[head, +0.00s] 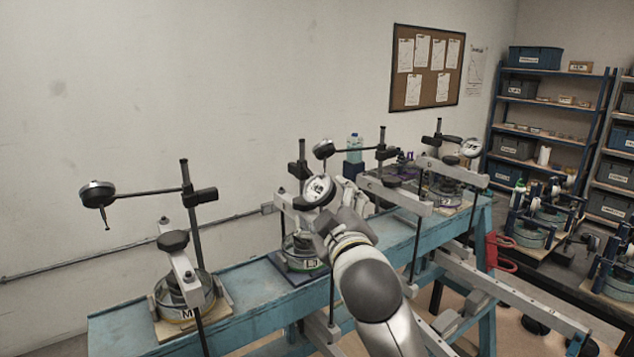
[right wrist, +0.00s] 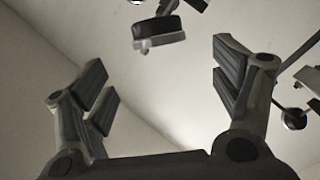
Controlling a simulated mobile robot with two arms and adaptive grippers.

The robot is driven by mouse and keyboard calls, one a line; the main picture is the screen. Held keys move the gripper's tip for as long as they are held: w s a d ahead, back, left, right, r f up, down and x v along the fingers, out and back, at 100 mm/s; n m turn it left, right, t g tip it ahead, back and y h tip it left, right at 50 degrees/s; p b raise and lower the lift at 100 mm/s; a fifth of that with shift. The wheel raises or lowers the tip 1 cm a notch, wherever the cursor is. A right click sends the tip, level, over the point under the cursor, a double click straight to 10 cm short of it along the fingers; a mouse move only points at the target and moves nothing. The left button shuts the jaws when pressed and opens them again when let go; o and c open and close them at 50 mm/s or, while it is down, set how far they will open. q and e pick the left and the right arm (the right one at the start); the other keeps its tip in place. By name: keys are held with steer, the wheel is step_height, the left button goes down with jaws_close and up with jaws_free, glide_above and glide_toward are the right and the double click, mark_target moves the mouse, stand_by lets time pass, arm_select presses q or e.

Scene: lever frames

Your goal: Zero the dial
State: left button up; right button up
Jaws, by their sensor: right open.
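The dial markings are too small to read. My right gripper (head: 335,228) is just below the middle dial, in front of its frame; contact cannot be told. In the right wrist view, my right gripper (right wrist: 160,85) is open, its fingers wide apart with nothing between them. My left gripper is not in view.
Round labelled drums sit under the frames, one at left (head: 184,298) and one at middle (head: 305,252). Posts and lever arms crowd the bench. Another dark table (head: 570,275) with frames and shelves (head: 545,100) stand at right. The wall at left is clear.

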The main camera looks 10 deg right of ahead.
mark_target(318, 188)
steer(key=w+p, duration=0.3)
steer(key=w, duration=0.5)
steer(key=shift+w+d+r, duration=0.1)
steer(key=shift+w+p, duration=0.3)
steer(key=shift+w, duration=0.35)
steer(key=c, duration=1)
steer(key=m+h+b, duration=0.1)
steer(key=b, duration=0.3)
steer(key=m+t+h+b, duration=0.1)
steer(key=m+h+b, duration=0.1)
steer(key=b, duration=0.2)
steer(key=f+m+h+b, duration=0.1)
steer(key=h+b, duration=0.1)
steer(key=b, duration=0.2)
steer(key=shift+t, duration=0.4)
steer(key=shift+c, duration=0.3)
steer(key=shift+r+m+h+b, duration=0.2)
steer(key=shift+m+h+b, duration=0.1)
steer(key=shift+m+b, duration=0.3)
steer(key=shift+r, duration=0.1)
